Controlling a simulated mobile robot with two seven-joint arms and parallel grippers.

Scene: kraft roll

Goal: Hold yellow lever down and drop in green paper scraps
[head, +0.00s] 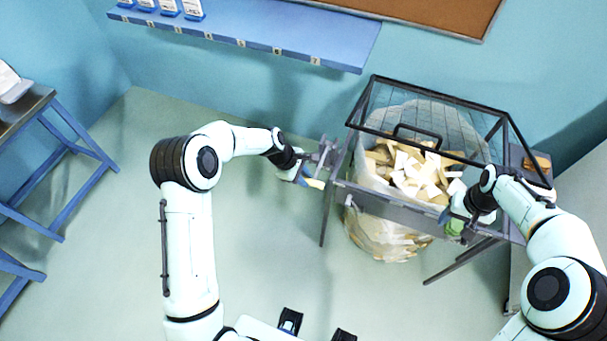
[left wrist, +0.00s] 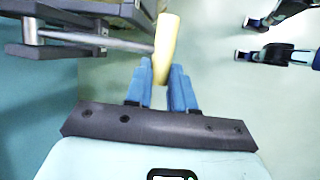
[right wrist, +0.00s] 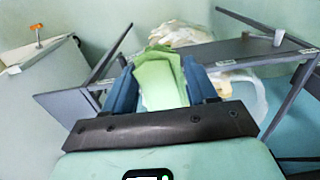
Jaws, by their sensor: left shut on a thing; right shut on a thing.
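The yellow lever (head: 314,183) sticks out at the left side of a dark metal stand (head: 376,198). My left gripper (head: 303,178) is shut on the lever, and the left wrist view shows its blue fingers on either side of the yellow handle (left wrist: 165,50). My right gripper (head: 456,222) is shut on green paper scraps (right wrist: 160,78), at the front right of the stand. The green scraps also show small in the head view (head: 454,227). A clear bag (head: 385,240) full of tan and white scraps (head: 415,172) hangs in the stand under a raised-looking framed clear lid (head: 430,110).
A blue numbered shelf (head: 250,30) runs along the back wall, below a brown board (head: 420,12). A blue-legged table (head: 50,150) stands at the far left. A grey cabinet with an orange-topped item (right wrist: 38,38) is beside the stand. The floor between is clear.

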